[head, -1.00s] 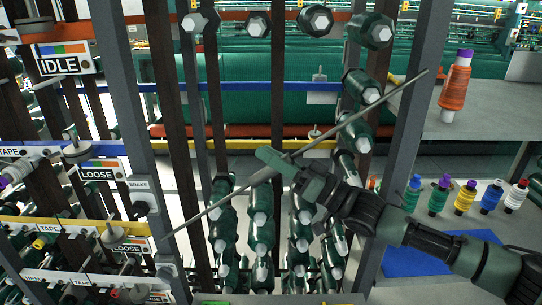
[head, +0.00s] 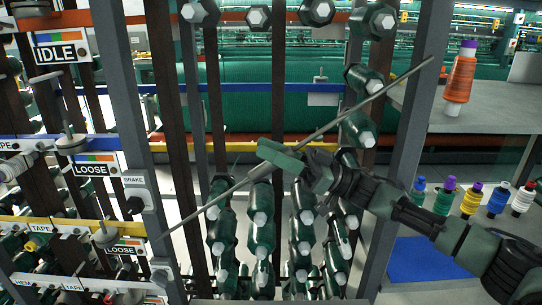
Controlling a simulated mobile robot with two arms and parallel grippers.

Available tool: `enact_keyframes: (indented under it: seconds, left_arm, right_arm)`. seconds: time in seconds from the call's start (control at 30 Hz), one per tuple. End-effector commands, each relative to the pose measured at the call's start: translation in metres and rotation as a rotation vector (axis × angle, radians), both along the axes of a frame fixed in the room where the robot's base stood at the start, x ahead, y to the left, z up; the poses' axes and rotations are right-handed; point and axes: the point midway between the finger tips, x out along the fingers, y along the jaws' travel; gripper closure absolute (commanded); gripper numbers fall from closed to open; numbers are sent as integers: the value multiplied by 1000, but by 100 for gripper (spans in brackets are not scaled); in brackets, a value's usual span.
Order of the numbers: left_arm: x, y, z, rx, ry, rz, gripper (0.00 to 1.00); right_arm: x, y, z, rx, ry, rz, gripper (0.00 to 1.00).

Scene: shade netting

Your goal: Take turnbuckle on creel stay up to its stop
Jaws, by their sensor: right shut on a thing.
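The creel stay (head: 385,91) is a thin grey rod. It runs diagonally across the frame, from low at the left post to high at the right post. My right gripper (head: 283,160) comes in from the lower right and is shut around the middle of the stay. Any stop is too small or hidden to tell. My left gripper is not in view.
Grey uprights stand at left (head: 125,110) and right (head: 415,120), with green yarn packages (head: 262,205) between and behind them. Signs read IDLE (head: 62,51), LOOSE and BRAKE. An orange cone (head: 460,78) stands on the right table (head: 500,100); several coloured spools stand below.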

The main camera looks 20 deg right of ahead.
Motion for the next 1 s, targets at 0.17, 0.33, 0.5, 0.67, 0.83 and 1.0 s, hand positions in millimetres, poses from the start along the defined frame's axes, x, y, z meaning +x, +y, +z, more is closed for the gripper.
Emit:
enact_keyframes:
  seconds: [0.17,0.33,0.5,0.67,0.83,1.0]
  left_arm:
    - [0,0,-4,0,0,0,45]
    - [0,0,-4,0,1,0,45]
    - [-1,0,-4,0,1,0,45]
    - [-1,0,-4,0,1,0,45]
    - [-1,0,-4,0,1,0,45]
    - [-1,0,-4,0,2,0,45]
  right_arm:
    - [-1,0,0,-6,-26,21,100]
    - [-1,0,1,-7,-33,26,100]
    - [-1,0,1,-7,-32,25,100]
    - [-1,0,1,-6,-33,25,54]
    - [-1,0,1,-7,-32,25,54]
    - [-1,0,1,-7,-32,25,54]
